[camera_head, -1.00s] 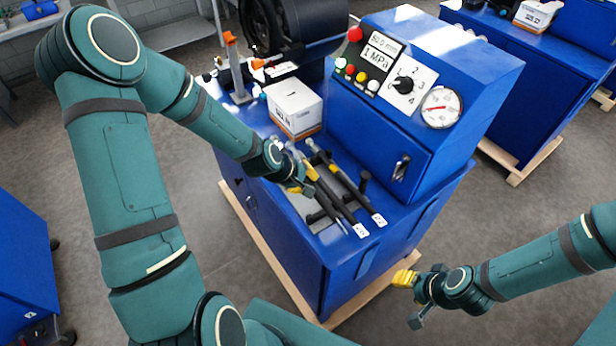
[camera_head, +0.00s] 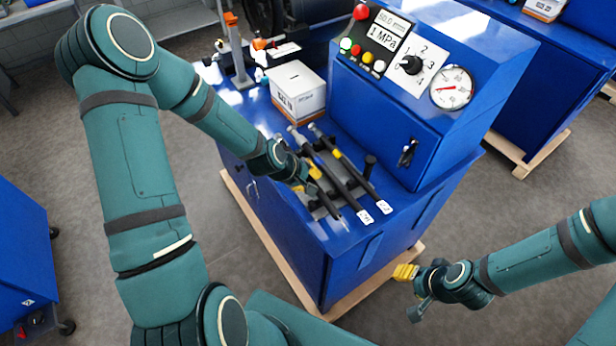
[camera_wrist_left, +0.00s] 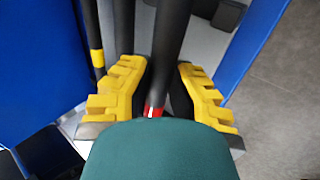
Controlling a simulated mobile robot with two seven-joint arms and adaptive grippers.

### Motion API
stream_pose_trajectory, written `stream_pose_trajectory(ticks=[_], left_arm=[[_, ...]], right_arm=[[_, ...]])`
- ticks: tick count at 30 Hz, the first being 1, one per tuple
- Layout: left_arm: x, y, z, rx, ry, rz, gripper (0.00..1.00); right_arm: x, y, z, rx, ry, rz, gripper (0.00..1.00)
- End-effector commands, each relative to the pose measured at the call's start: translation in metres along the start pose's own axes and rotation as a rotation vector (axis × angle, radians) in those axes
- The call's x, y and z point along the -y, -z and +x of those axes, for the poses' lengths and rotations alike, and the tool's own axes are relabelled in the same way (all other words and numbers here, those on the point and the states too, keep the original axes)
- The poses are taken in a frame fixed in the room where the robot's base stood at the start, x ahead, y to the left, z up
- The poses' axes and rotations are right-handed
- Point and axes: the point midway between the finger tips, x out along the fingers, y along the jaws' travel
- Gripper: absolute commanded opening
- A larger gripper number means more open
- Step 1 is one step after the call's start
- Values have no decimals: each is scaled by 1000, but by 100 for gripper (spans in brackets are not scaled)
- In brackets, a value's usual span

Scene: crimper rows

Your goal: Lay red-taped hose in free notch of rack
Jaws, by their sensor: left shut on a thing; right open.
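The red-taped hose is a black hose (camera_wrist_left: 172,45) between the yellow fingers of my left gripper (camera_wrist_left: 160,98) in the left wrist view. Its red band (camera_wrist_left: 154,111) shows just above my wrist housing, which hides the grip itself. In the head view, my left gripper (camera_head: 309,180) is shut on this hose (camera_head: 327,203) at the left side of the rack (camera_head: 319,212). I cannot tell whether the hose rests in a notch. Two other hoses lie to its right; one (camera_head: 358,178) has a yellow band. My right gripper (camera_head: 405,272) is open and empty, off the cabinet's front right.
The rack is on a blue cabinet (camera_head: 300,240) with a raised control box (camera_head: 385,120) behind it. A white carton (camera_head: 299,90) stands behind the hoses.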

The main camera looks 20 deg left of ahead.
Motion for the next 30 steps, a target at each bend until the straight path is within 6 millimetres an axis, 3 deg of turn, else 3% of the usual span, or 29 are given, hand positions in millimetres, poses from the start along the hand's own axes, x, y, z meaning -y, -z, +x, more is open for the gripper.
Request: stream_pose_trajectory(ticks=[21, 22, 23, 30], left_arm=[[5, 0, 8, -1, -1, 2, 0], [5, 0, 8, -1, -1, 2, 31], [5, 0, 8, -1, -1, 2, 41], [5, 0, 8, 0, -1, 1, 44]], right_arm=[[-4, -2, 9, 1, 0, 0, 47], [-3, -1, 8, 1, 0, 0, 47], [-3, -1, 8, 1, 0, 0, 47], [-3, -1, 8, 1, 0, 0, 47]])
